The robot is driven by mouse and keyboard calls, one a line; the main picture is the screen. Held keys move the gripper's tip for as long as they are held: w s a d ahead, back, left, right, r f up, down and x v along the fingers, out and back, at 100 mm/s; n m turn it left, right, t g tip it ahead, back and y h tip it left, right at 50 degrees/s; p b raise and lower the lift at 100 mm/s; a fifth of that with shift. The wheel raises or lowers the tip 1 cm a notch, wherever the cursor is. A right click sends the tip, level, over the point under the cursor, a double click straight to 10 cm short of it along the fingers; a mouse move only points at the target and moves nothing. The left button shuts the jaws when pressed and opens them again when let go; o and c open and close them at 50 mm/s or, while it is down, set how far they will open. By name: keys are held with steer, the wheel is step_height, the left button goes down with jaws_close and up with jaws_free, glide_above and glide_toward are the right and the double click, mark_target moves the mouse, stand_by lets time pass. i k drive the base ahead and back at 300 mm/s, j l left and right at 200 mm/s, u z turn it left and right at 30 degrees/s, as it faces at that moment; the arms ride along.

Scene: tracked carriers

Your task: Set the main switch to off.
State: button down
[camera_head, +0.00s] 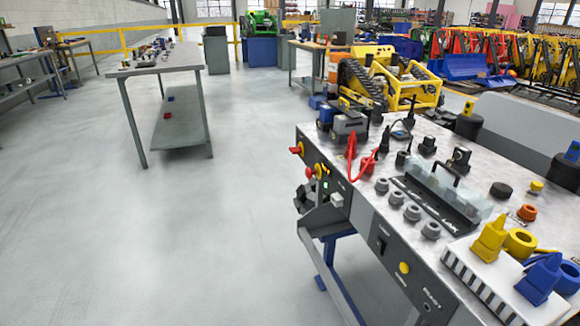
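A control bench stands at the right with a dark front panel (365,226). Near the panel's far left end is a red and yellow knob (297,149). A second red and yellow control (311,172) sits just below and right of it. A small green light (325,185) glows beside them. Further along the panel are a black switch (382,243) and a round yellow button (404,268). Labels are too small to read, so I cannot tell which control is the main switch or its setting. My gripper is not in view.
The bench top (470,160) holds several grey knobs, a clear-covered box, red cables and yellow and blue connectors. A dark protruding part (304,197) juts from the bench's left end. A grey table (170,62) stands further back. The floor (220,240) left of the bench is clear.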

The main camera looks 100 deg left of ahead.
mark_target(295, 150)
steer(key=u, duration=2.85)
